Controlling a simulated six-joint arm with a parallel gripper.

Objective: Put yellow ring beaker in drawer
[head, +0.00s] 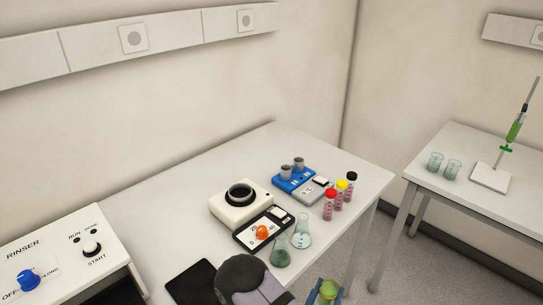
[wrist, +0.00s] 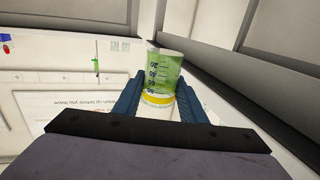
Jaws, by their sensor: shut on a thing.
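The yellow ring beaker (wrist: 164,72) is clear with dark graduation marks, green contents and a yellow band near the fingers. My gripper (wrist: 165,100) is shut on it, with one blue finger on each side. In the head view the beaker (head: 329,289) shows at the bottom edge, held just off the front of the bench, beside my wrist. My gripper (head: 327,293) shows there only in part. I cannot make out a drawer for certain in either view.
A side table (head: 440,142) holds two beakers and a burette stand. Floor shows between them.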

